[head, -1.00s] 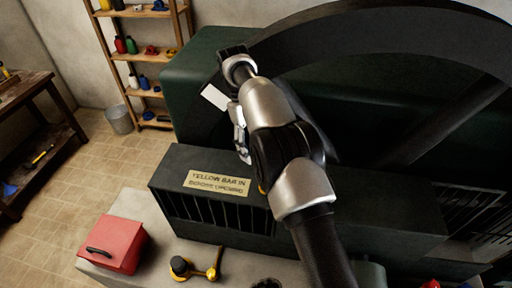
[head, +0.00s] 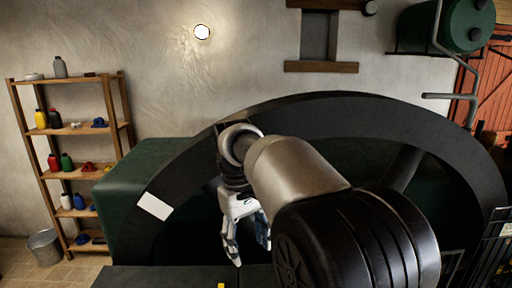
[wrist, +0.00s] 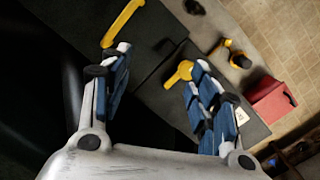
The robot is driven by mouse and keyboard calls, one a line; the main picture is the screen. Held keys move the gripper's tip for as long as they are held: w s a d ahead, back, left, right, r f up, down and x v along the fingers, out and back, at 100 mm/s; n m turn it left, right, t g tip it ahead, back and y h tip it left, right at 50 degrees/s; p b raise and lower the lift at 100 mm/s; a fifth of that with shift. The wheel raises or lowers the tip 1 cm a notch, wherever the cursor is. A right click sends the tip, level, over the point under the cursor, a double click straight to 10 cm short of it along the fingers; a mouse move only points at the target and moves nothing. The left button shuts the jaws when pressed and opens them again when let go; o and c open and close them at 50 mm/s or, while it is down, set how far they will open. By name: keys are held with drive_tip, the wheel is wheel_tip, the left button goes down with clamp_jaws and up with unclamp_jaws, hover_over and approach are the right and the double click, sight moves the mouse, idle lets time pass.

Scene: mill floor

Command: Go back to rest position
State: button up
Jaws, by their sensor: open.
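My gripper (head: 246,245) hangs open in front of the big dark flywheel (head: 310,108) in the head view, with my arm links covering part of the wheel. In the wrist view my gripper (wrist: 160,58) has its two blue-padded fingers spread, with nothing held between them. Beyond the fingertips, a yellow bar-like piece (wrist: 124,22) and a yellow piece with a rounded end (wrist: 180,74) show against the dark housing (wrist: 165,97). Whether they belong to one part I cannot tell.
A wooden shelf (head: 116,110) with bottles stands at the left, a metal bucket (head: 45,247) beside it. A green tank (head: 445,27) and pipes are at the upper right. The wrist view shows a red box (wrist: 270,102) and a yellow-and-black item (wrist: 238,60) on a ledge.

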drive_tip(key=s+d+m+t+b, duration=0.1)
drive_tip(key=s+d+m+b, duration=0.1)
drive_tip(key=s+d+b, duration=0.35)
drive_tip(key=s+d+f+m+t+b, duration=0.1)
drive_tip(key=s+d+f+b, duration=0.1)
drive_tip(key=s+f, duration=0.3)
drive_tip(key=s+d+f+m+t+b, duration=0.2)
drive_tip(key=s+d+f, duration=0.3)
drive_tip(key=s, duration=0.4)
drive_tip(key=s+d+f+m+t+y+b, duration=0.1)
drive_tip(key=s+d+f+b, duration=0.2)
drive_tip(key=s+f, duration=0.3)
drive_tip(key=shift+s+d+m, duration=0.25)
drive_tip(key=shift+s+m, duration=0.05)
drive_tip(key=shift+s, duration=0.1)
drive_tip(key=shift+c, duration=0.2)
